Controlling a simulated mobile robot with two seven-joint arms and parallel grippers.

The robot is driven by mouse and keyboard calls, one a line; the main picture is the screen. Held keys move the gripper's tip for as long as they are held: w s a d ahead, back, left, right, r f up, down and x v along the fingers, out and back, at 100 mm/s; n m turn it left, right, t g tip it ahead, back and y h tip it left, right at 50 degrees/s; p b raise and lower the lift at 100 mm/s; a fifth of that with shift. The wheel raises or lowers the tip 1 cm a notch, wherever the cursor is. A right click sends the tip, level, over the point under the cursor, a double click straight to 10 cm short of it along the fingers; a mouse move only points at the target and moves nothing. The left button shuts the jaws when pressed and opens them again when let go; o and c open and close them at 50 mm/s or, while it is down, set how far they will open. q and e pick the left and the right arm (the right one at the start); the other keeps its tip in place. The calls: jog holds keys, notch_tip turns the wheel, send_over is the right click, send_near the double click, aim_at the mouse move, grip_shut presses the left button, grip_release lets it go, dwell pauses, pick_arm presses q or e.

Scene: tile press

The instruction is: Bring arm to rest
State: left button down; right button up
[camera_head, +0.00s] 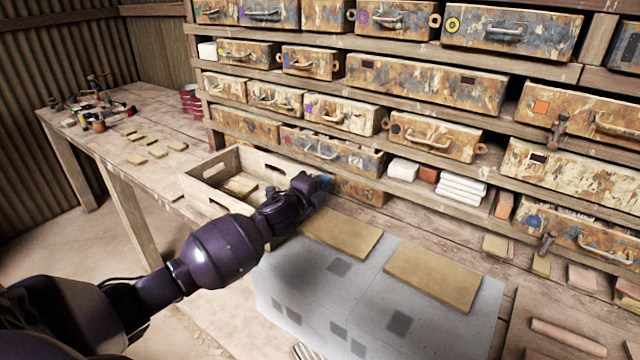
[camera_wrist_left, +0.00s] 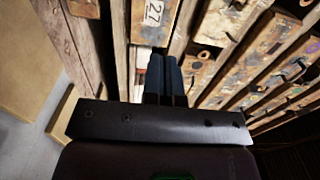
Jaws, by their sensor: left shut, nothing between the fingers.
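My left gripper (camera_head: 322,183) is at the end of the purple arm that comes in from the left, in front of the lowest drawers of the shelf. In the left wrist view its two dark fingers (camera_wrist_left: 163,78) are together with nothing between them, pointing toward the drawer fronts. A wooden crate (camera_head: 205,202) stands on the bench to the left of the gripper, partly hidden by the arm. Two tan boards, a left one (camera_head: 343,236) and a right one (camera_head: 435,275), lie on a grey-white sheet (camera_head: 300,285) below the gripper. My right gripper is not in view.
A shelf of worn, painted drawers (camera_head: 425,80) rises behind the bench. Small tan tiles (camera_head: 158,152) and tools (camera_head: 95,118) lie on the bench at the far left. White blocks and a red block (camera_head: 428,173) sit in a shelf gap. A rolling pin (camera_head: 568,335) lies at the lower right.

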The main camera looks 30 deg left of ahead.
pick_arm(q)
jog(key=shift+s, duration=0.35)
jog(key=s+d+f+n+g, duration=0.1)
jog(key=s+d+f+n, duration=0.35)
jog(key=s+n, duration=0.2)
jog(key=s+d+f+n+g, duration=0.1)
jog(key=s+d+f+n, duration=0.2)
jog(key=s+f+n, duration=0.3)
jog(key=s+f+n+g, duration=0.1)
jog(key=s+f, duration=0.3)
jog(key=s, duration=0.3)
jog(key=s+f+n+g+y, duration=0.1)
jog(key=s+f, duration=0.3)
jog(key=s, duration=0.4)
jog(key=s+d+f+n+g, duration=0.1)
jog(key=s+f+n+g, duration=0.1)
jog(key=s, duration=0.5)
notch_tip(320, 180, down, 2)
jog(key=shift+s+f+n+y, duration=0.2)
jog(key=shift+n+y, duration=0.2)
jog(key=shift+n, duration=0.35)
